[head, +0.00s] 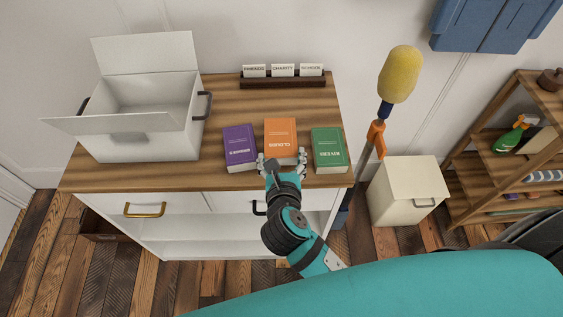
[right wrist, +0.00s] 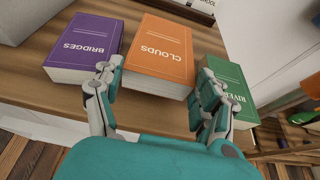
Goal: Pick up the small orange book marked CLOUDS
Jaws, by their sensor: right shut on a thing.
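The small orange book marked CLOUDS (head: 280,135) lies flat on the wooden cabinet top, between a purple book and a green book. It also shows in the right wrist view (right wrist: 162,50). My right gripper (head: 283,160) is at the book's near end, with one finger on each side of it. The right wrist view shows the fingers (right wrist: 155,85) shut on the orange book, near the purple and green books. The book appears to rest on the top. My left gripper does not show in the head view.
The purple BRIDGES book (head: 240,146) and the green RIVERS book (head: 328,148) lie close on either side. An open white box (head: 150,146) stands at the left. A card holder (head: 283,83) is at the back. A yellow-headed duster (head: 399,75) stands right of the cabinet.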

